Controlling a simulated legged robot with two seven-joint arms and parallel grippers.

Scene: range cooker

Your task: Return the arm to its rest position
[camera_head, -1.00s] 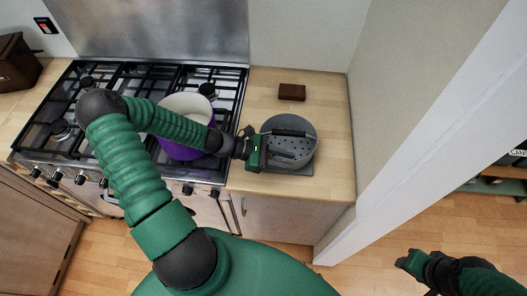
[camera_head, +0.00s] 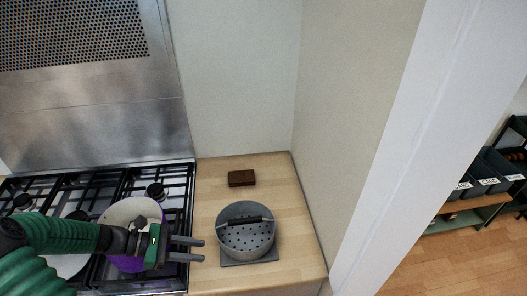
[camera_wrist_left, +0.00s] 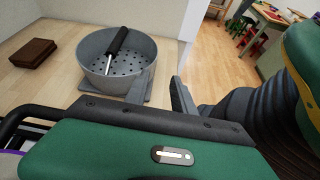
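My left arm (camera_head: 65,234) comes in from the left over the stove. My left gripper (camera_head: 203,249) is open and empty, its two fingers apart and pointing right toward the grey perforated pot (camera_head: 235,240). A gap shows between the fingertips and this pot. In the left wrist view the open left gripper (camera_wrist_left: 161,92) has nothing between its fingers, and the grey pot (camera_wrist_left: 95,73) stands beyond them. A black-handled utensil (camera_wrist_left: 119,41) rests in the pot. My right gripper is out of view.
A purple pot (camera_head: 127,264) with a pale inside stands on the gas stove (camera_head: 178,183), partly hidden by my arm. The grey pot sits on a dark mat (camera_head: 265,257) on the wooden counter (camera_head: 292,215). A brown block (camera_head: 241,178) lies behind. A wall (camera_head: 345,110) bounds the right side.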

